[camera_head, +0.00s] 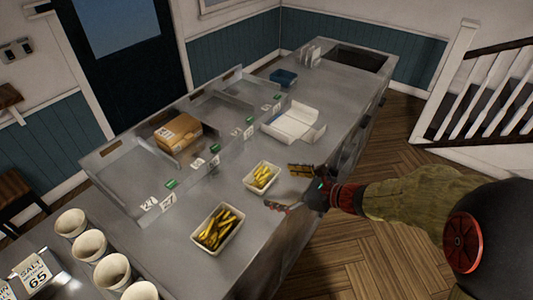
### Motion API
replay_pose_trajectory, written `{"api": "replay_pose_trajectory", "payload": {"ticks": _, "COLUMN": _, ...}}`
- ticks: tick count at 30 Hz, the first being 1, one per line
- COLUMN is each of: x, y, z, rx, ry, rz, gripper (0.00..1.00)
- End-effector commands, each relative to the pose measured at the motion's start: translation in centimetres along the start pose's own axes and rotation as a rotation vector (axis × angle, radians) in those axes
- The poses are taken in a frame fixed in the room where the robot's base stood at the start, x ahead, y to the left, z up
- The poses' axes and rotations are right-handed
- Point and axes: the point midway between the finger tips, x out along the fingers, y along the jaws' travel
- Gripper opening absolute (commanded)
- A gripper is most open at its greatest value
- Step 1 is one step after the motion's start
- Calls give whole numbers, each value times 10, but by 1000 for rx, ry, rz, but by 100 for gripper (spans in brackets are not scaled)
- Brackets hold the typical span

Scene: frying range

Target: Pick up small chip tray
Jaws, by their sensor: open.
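The small chip tray (249,182) is a pale, low tray filled with yellow chips. It sits upright on the grey metal counter, near the front edge. A larger chip tray (194,237) with darker chips sits nearer, to its lower left. My gripper (284,186) reaches in from the right, its fingers spread apart and empty. It is just right of the small tray, with a narrow gap in the picture. I cannot tell its exact height above the counter.
An open white box (291,128) stands behind my gripper. A brown carton (177,133) sits in the sectioned back trough. A blue container (284,77) is farther back. Several pale cups (88,245) stand at lower left. Bare counter (165,240) lies left of the larger tray.

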Motion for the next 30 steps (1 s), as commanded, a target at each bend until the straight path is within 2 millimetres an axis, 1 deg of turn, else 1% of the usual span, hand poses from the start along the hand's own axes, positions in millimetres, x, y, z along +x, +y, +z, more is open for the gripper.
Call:
{"api": "replay_pose_trajectory", "payload": {"ticks": 3, "x": 5, "y": -7, "z": -2, "rx": 44, "ry": -12, "rz": -18, "gripper": 100}}
{"api": "replay_pose_trajectory", "payload": {"ticks": 13, "x": 38, "y": -9, "z": -1, "rx": 43, "ry": -13, "rz": -18, "gripper": 100}}
{"api": "replay_pose_trajectory", "payload": {"ticks": 18, "x": 63, "y": -13, "z": 3, "rx": 42, "ry": -13, "rz": -17, "gripper": 100}}
{"api": "replay_pose_trajectory", "payload": {"ticks": 21, "x": 74, "y": -13, "z": 3, "rx": 42, "ry": -13, "rz": -17, "gripper": 100}}
{"api": "replay_pose_trajectory", "payload": {"ticks": 24, "x": 79, "y": -14, "z": 4, "rx": 44, "ry": -12, "rz": -19, "gripper": 100}}
{"api": "replay_pose_trajectory", "payload": {"ticks": 30, "x": 79, "y": -14, "z": 6, "rx": 43, "ry": -13, "rz": -20, "gripper": 100}}
